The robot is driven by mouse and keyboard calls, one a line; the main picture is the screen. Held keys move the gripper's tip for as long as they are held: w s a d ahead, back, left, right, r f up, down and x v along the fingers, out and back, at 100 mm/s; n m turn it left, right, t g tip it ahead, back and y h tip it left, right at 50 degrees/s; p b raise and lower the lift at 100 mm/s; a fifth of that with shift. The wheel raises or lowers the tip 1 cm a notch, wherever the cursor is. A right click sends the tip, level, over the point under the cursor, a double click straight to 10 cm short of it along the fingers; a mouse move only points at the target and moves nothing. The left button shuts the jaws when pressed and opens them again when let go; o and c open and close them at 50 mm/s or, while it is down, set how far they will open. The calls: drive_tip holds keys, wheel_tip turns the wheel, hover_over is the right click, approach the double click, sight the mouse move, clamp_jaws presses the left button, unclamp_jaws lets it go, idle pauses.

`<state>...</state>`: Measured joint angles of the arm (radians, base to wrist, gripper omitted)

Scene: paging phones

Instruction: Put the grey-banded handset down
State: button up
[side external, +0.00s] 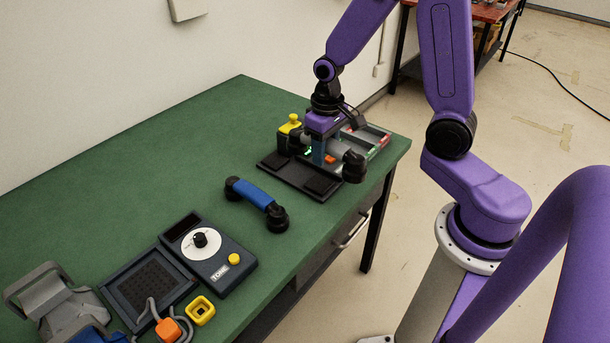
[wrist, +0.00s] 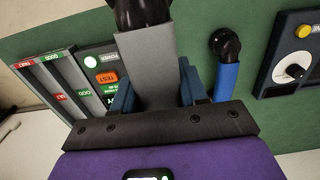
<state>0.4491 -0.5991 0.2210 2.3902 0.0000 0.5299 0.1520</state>
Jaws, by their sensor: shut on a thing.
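The grey-banded handset (wrist: 147,62) has a plain grey grip and black ends. My gripper (wrist: 157,90) is shut on the grey grip, with a blue finger on each side. In the side external view my gripper (side external: 318,150) holds the handset over the black base of the test unit (side external: 283,164), and one black end (side external: 355,167) shows at the right. I cannot tell whether the handset touches the base. The blue-banded handset (side external: 254,194) lies on the green bench; it also shows in the wrist view (wrist: 227,75).
Sorting trays (side external: 372,137) with red and green labels stand behind the test unit; its orange TEST button (wrist: 107,77) shows. A tone box (side external: 208,250), a dark tray (side external: 148,282) and a yellow block (side external: 201,310) sit at the near left. Green bench (side external: 205,165) is clear along the wall.

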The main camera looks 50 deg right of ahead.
drive_tip(key=shift+s+d+r, duration=0.3)
drive_tip(key=shift+s+d, duration=0.15)
drive_tip(key=shift+d, duration=0.1)
drive_tip(key=shift+s+d+r, duration=0.3)
drive_tip(key=shift+s+d, duration=0.15)
drive_tip(key=shift+d, duration=0.1)
drive_tip(key=w+f, duration=0.3)
drive_tip(key=w, duration=0.1)
drive_tip(key=w+d+f, duration=0.1)
drive_tip(key=w+f, duration=0.2)
drive_tip(key=w, duration=0.1)
drive_tip(key=w+f, duration=0.2)
drive_tip(key=w, duration=0.3)
drive_tip(key=shift+d+f, duration=0.3)
drive_tip(key=shift+f, duration=0.1)
drive_tip(key=shift+w+f, duration=0.2)
drive_tip(key=shift+f, duration=0.1)
drive_tip(key=shift+w+f, duration=0.15)
drive_tip(key=shift+f, duration=0.65)
drive_tip(key=shift+w+f, duration=0.1)
drive_tip(key=shift+f, duration=0.7)
drive_tip(key=shift+f, duration=0.2)
